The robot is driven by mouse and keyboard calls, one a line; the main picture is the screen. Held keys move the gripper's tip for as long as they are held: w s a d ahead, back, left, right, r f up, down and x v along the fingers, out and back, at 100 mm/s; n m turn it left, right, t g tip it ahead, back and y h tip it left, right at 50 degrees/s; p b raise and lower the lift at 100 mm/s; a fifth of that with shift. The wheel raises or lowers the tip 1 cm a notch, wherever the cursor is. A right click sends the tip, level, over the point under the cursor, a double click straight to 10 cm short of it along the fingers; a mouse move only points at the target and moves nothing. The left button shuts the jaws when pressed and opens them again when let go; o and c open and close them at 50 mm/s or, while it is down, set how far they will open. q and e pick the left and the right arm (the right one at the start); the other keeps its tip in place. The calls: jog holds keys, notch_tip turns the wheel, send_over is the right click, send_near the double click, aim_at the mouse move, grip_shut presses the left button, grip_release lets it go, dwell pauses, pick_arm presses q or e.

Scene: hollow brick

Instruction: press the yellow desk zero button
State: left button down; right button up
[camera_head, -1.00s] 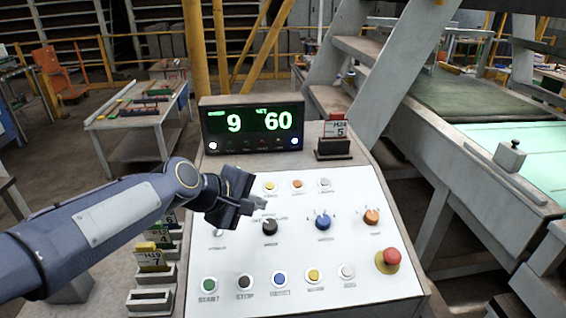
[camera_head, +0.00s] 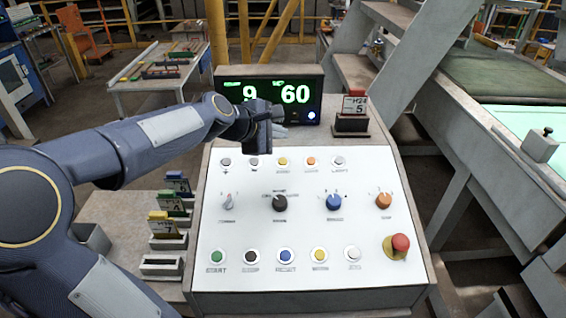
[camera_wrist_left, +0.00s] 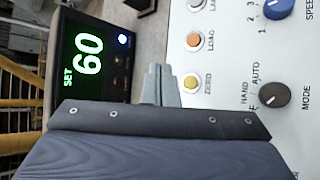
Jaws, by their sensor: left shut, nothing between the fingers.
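The yellow zero button (camera_head: 283,161) is in the top row of the white sloped panel (camera_head: 250,230), between a dark and an orange button. It also shows in the left wrist view (camera_wrist_left: 191,81), just right of my fingertips. My left gripper (camera_head: 277,131) is shut and empty. It is above the top row, in front of the display's lower edge, apart from the button in the picture. Its fingertips (camera_wrist_left: 160,86) show small and grey in the left wrist view. The gap in depth to the panel is hard to tell. My right gripper is out of view.
A display (camera_head: 312,85) reading 9 and 60 stands behind the panel, partly covered by my left gripper. Knobs fill the middle row. Another yellow button (camera_head: 319,254) is in the bottom row. A red mushroom button (camera_head: 400,243) is at right. A card holder (camera_head: 351,122) stands behind.

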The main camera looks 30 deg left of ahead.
aim_at(283, 161)
pick_arm(q)
jog(key=f+b, duration=0.2)
jog(key=w+f+b, duration=0.1)
jog(key=f+b, duration=0.1)
jog(key=a+f+b, duration=0.1)
jog(key=f+b, duration=0.1)
jog(key=f, duration=0.1)
jog(key=shift+w, duration=0.3)
jog(key=shift+w+a+f, duration=0.1)
jog(key=shift+f, duration=0.2)
dwell(1.4)
jog(key=shift+w+f+b, duration=0.1)
jog(key=shift+f+b, duration=0.25)
jog(key=shift+b, duration=0.1)
jog(key=shift+w+a+f+b, duration=0.1)
jog(key=shift+f+b, duration=0.2)
jog(key=shift+f, duration=0.1)
dwell(0.6)
jog(key=shift+r, duration=0.15)
jog(key=shift+s+r+p, duration=0.2)
jog(key=shift+r+p, duration=0.4)
jog(key=shift+p, duration=0.15)
